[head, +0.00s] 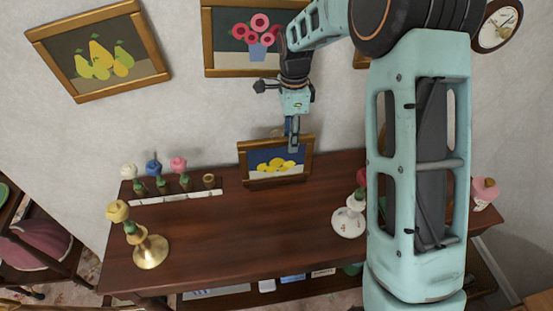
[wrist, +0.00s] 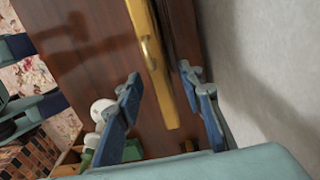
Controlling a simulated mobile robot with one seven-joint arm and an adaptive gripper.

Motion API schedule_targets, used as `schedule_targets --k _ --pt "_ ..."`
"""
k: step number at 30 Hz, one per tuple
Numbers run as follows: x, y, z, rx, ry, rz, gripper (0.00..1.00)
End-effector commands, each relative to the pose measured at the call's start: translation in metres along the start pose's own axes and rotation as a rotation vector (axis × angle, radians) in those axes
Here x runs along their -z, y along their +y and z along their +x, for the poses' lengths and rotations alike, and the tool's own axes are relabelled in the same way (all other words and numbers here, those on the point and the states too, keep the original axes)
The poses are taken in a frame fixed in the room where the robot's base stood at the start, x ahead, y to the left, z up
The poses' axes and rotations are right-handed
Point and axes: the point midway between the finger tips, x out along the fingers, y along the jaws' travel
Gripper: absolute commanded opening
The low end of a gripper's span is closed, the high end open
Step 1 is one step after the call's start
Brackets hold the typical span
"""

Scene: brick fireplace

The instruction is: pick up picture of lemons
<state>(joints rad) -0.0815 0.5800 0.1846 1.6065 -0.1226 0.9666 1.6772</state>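The picture of lemons (head: 275,161) has a golden-brown wooden frame and shows yellow lemons on blue. It stands upright at the back of the dark wooden table (head: 265,215). My gripper (head: 294,146) points down at the top edge of the frame, right of its middle. In the wrist view the gripper (wrist: 158,80) is open, with one finger on each side of the frame's golden edge (wrist: 160,85). Gaps show between the fingers and the frame. The picture's face is mostly hidden in that view.
A gold candlestick (head: 150,250) stands at the table's front left. Several flower-topped pegs sit in a white rack (head: 175,196) at the back left. A white candlestick (head: 348,222) stands right of the picture. A flower painting (head: 230,60) hangs behind my arm. The table's middle is clear.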

Motion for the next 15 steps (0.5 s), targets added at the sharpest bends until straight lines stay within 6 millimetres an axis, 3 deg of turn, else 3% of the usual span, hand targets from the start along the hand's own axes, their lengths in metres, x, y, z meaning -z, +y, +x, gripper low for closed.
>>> schedule_targets --k 9,15 --pt "-0.0001 0.0001 0.0071 0.0 0.0 0.0 0.35" --pt "-0.0001 0.0 0.0068 0.0 0.0 0.0 0.13"
